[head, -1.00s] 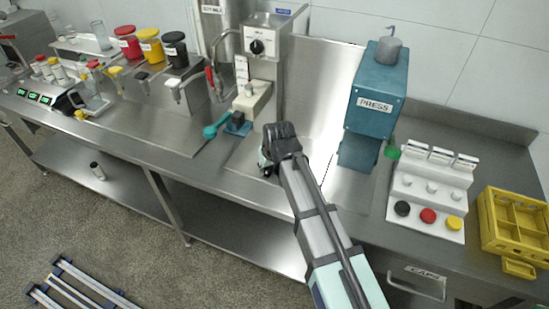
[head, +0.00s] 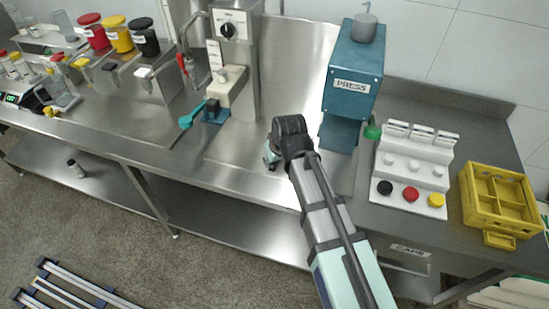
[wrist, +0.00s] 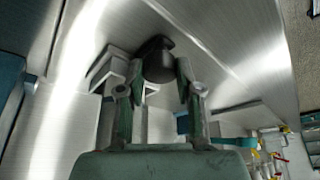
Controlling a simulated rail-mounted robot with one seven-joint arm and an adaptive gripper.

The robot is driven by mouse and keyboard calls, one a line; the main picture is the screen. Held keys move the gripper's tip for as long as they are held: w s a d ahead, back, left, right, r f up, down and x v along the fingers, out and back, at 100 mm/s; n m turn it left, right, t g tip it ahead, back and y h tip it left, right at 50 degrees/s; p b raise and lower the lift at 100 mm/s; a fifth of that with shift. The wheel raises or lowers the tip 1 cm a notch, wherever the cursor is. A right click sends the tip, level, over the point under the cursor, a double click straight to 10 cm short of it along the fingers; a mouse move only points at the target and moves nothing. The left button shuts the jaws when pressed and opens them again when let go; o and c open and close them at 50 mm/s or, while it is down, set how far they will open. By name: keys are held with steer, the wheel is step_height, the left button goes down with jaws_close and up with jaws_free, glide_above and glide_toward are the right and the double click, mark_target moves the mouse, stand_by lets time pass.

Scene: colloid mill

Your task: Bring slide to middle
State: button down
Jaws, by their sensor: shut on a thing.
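In the wrist view, my gripper (wrist: 160,82) is shut on a dark rounded knob (wrist: 158,62). A pale grey block (wrist: 118,72) shows right beside the knob, over the steel surface; it looks like part of the slide, but I cannot tell how they join. In the head view, my gripper (head: 270,158) is low over the steel worktop, between the mill and the press. My own arm and wrist hide the knob and most of the slide there. The teal press (head: 352,75) stands to the right, and the mill column (head: 236,60) stands to the left.
A blue base with a teal handle (head: 187,121) is at the mill's foot. A white stand with coloured caps (head: 408,185) and a yellow crate (head: 500,208) are at the right. Bare steel worktop (head: 232,150) lies left of my gripper.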

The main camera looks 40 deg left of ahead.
steer(key=c, duration=1.1)
jaws_free()
steer(key=shift+o, duration=0.2)
steer(key=v, duration=1.2)
